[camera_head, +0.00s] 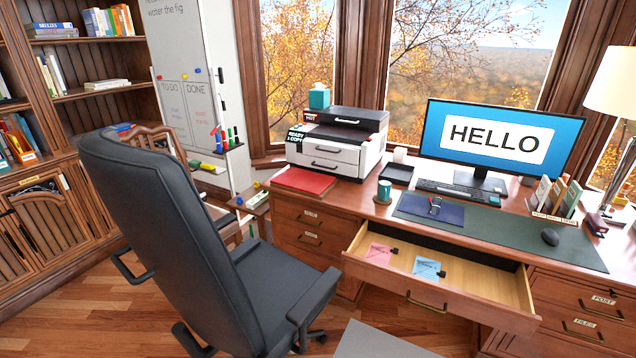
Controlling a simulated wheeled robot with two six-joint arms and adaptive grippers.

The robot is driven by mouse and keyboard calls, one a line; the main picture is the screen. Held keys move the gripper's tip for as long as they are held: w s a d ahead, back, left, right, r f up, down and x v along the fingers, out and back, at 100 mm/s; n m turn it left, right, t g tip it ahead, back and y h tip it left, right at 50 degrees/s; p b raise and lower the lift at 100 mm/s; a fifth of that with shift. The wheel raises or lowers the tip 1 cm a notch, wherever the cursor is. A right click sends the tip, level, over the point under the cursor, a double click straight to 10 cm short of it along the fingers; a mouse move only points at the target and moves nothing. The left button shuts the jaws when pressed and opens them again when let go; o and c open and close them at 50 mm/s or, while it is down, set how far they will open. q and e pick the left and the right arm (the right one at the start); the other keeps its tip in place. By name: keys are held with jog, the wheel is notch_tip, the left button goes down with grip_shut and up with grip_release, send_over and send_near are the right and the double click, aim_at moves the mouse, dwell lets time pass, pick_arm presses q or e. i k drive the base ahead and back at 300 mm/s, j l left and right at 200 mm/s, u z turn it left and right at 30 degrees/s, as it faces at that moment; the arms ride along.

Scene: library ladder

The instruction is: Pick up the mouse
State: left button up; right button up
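The mouse (550,237) is small, dark and rounded. It lies on the right part of the dark green desk mat (485,228), on the wooden desk. It sits in front of the monitor (497,142) and to the right of the keyboard (458,191). Nothing covers it. Neither of my grippers shows in the head view.
An open drawer (437,280) juts out below the mat, with pink and blue papers inside. A card sorter (555,198) stands behind the mouse and a stapler (596,223) lies to its right. A large office chair (190,230) fills the left foreground.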

aim_at(550, 236)
jog(key=z, duration=1.65)
jog(key=u, duration=0.2)
jog(key=i+l+u, duration=0.3)
jog(key=i+l, duration=0.15)
jog(key=i+l+u, duration=0.3)
jog(key=i+l, duration=0.25)
jog(key=i+l+u, duration=0.35)
jog(key=l, duration=0.3)
jog(key=i, duration=0.1)
